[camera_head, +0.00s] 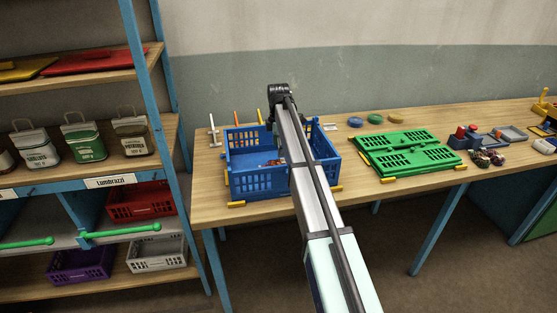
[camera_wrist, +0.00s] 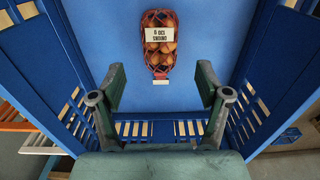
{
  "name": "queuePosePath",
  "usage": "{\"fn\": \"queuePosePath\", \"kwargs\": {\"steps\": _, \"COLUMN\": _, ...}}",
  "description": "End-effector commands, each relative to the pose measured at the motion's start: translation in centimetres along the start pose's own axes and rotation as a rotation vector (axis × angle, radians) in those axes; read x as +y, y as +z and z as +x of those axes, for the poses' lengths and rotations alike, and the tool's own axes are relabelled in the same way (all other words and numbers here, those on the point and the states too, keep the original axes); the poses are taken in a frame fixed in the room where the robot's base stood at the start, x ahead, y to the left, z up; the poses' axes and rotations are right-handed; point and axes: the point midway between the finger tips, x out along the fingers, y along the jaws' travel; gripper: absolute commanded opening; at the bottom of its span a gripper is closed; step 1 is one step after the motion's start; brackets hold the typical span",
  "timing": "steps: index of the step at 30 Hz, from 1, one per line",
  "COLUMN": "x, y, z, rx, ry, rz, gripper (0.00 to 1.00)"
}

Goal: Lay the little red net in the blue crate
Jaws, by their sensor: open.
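The little red net (camera_wrist: 161,62), with onion-like brown bulbs and a white label, lies on the floor of the blue crate (camera_wrist: 215,25) in the wrist view. In the head view the blue crate (camera_head: 258,184) stands on the table, and a bit of red and orange (camera_head: 272,163) shows inside it, partly hidden by my arm. My gripper (camera_wrist: 161,88) is open above the crate, its two fingers apart with nothing between them. The net lies ahead of the fingers in the wrist view, apart from both. The gripper's fingers are mostly hidden in the head view.
A green crate lid-like panel (camera_head: 408,152) lies right of the blue crate. Small coloured discs (camera_head: 375,119) lie behind it. Jars of red and mixed small items (camera_head: 487,157) are farther right. A shelf with tins (camera_head: 84,138) and crates stands at left, its blue post close to the table.

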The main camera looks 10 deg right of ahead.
Motion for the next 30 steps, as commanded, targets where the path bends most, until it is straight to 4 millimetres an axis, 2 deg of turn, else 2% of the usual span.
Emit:
{"fn": "queuePosePath", "kwargs": {"steps": 3, "x": 0.1, "y": 0.0, "z": -2.0, "rx": 0.0, "ry": 0.002, "rz": 0.0, "gripper": 0.76}}
{"fn": "queuePosePath", "kwargs": {"steps": 9, "x": 0.1, "y": 0.0, "z": -4.2, "rx": 0.0, "ry": 0.001, "rz": 0.0, "gripper": 0.76}}
{"fn": "queuePosePath", "kwargs": {"steps": 25, "x": 0.0, "y": 0.0, "z": -4.8, "rx": 0.0, "ry": -0.001, "rz": 0.0, "gripper": 0.76}}
{"fn": "queuePosePath", "kwargs": {"steps": 30, "x": -1.4, "y": 1.6, "z": -5.1, "rx": 0.01, "ry": -0.013, "rz": -0.028, "gripper": 0.76}}
